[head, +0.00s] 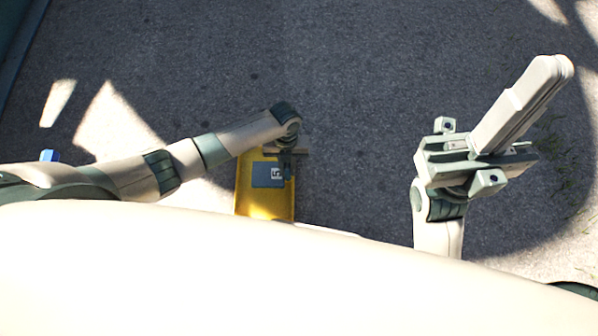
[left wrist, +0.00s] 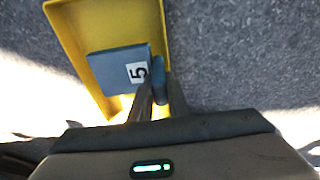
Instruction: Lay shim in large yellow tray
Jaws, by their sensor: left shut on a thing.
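The large yellow tray (head: 246,195) lies on the ground below my left arm, and it also fills the upper left of the left wrist view (left wrist: 67,35). The shim (head: 263,176) is a flat blue-grey block with a white label marked 5. In the left wrist view the shim (left wrist: 108,72) appears over the tray's lower part; I cannot tell whether it touches the tray floor. My left gripper (head: 288,172) is shut on the shim's blue-grey right end, between its fingertips (left wrist: 160,92). My right gripper (head: 553,70) is raised, its long fingers together, with nothing visible between them.
Bare grey asphalt (head: 340,90) surrounds the tray, with sunlit patches at the left. A small blue object (head: 49,155) shows at the left edge beyond my arm. Sparse grass (head: 560,150) lies at the right. My own pale body hides the near ground.

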